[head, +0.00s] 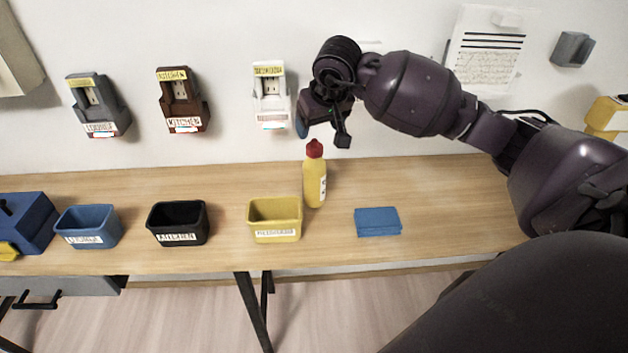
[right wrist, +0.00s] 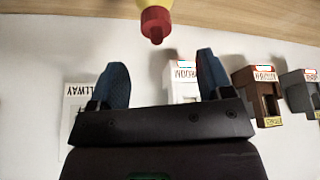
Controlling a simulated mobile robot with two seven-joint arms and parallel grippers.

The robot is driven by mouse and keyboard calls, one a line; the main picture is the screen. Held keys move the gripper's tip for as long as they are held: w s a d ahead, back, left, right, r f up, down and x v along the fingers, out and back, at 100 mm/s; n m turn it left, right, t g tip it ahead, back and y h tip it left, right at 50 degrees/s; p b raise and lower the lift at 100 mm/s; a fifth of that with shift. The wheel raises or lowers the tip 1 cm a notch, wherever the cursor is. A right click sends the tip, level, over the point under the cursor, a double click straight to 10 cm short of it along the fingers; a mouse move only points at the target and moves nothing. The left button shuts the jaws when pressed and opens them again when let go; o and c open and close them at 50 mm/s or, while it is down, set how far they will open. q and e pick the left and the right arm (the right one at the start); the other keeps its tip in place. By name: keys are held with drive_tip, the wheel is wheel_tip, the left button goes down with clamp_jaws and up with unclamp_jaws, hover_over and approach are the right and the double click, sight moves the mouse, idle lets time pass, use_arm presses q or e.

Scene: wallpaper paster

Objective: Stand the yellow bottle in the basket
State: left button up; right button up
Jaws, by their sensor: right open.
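The yellow bottle (head: 314,182) stands upright on the wooden table, its red cap (head: 314,149) on top. The cap also shows at the top of the right wrist view (right wrist: 156,24). A yellow basket (head: 275,228) with a label stands just left of the bottle and looks empty. My right gripper (head: 322,130) is above the bottle, near the wall, open and empty. Its two blue-padded fingers are spread in the right wrist view (right wrist: 160,78), with the cap beyond them, not between them. My left gripper is not in view.
A black basket (head: 178,240) and a blue basket (head: 88,240) stand farther left on the table (head: 450,190). A blue folded cloth or pad (head: 378,222) lies right of the bottle. Labelled dispensers, including a white one (head: 271,95), hang on the wall. The table right of the pad is clear.

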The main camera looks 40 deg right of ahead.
sight(315, 140)
drive_tip(key=shift+d+x, duration=0.15)
drive_tip(key=shift+x, duration=2.1)
drive_tip(key=shift+d+x, duration=0.15)
drive_tip(key=shift+x, duration=2.1)
drive_tip(key=shift+w+r, duration=0.1)
drive_tip(key=shift+w, duration=0.05)
drive_tip(key=shift+c, duration=0.2)
clamp_jaws()
